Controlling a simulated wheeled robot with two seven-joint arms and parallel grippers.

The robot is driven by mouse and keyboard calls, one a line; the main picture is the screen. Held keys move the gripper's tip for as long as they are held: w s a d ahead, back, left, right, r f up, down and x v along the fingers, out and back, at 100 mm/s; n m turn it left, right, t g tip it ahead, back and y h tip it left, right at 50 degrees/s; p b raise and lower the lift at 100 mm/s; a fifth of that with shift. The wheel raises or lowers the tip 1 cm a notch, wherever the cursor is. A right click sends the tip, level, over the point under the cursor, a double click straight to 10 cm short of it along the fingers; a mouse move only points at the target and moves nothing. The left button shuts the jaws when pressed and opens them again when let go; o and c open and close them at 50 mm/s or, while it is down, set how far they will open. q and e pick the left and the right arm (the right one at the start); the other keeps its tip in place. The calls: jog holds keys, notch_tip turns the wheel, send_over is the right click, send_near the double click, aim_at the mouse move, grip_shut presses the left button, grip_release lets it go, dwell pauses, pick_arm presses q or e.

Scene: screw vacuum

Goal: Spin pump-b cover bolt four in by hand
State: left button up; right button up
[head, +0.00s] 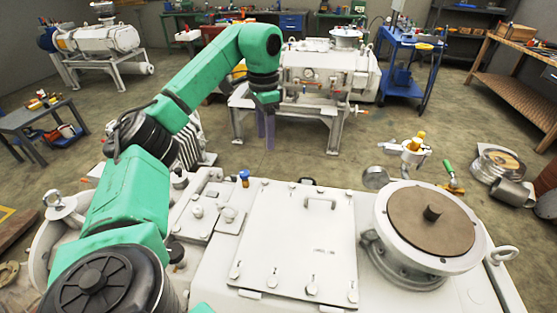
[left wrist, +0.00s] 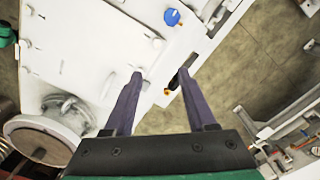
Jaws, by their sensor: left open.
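The white pump (head: 215,255) in front of me has a flat cover plate (head: 300,235) with a small handle. Several cover bolts (head: 272,280) stand along its near edge; I cannot tell which is bolt four. My left gripper (head: 265,145) points down beyond the far edge of the pump, well away from those bolts. In the left wrist view its two purple fingers (left wrist: 160,75) are apart with nothing between them. The white plate (left wrist: 85,45) shows there beyond the fingers. My right gripper is out of view.
A round flange with a brown disc (head: 432,218) stands right of the cover. A blue-capped fitting (head: 244,178) rises behind the cover's left corner. Another white pump on a stand (head: 325,75) is behind. A blue cart (head: 405,65) and a workbench (head: 520,80) are farther right.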

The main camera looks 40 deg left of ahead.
pick_arm(q)
jog(key=b, duration=0.3)
send_over(265, 181)
notch_tip(265, 181, down, 4)
jog(key=f+b, duration=0.1)
jog(key=f, duration=0.1)
jog(key=shift+s+f+b, duration=0.35)
jog(key=shift+f, duration=0.05)
jog(key=shift+w+f+b, duration=0.25)
jog(key=shift+f+b, duration=0.45)
jog(key=shift+f, duration=0.5)
notch_tip(265, 181, down, 4)
jog(key=shift+w+a+r, duration=0.1)
jog(key=shift+w, duration=0.05)
jog(key=shift+f, duration=0.2)
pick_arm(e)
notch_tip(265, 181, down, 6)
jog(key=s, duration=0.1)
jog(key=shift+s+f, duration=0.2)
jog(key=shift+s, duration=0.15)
pick_arm(q)
jog(key=shift+c, duration=0.7)
grip_shut()
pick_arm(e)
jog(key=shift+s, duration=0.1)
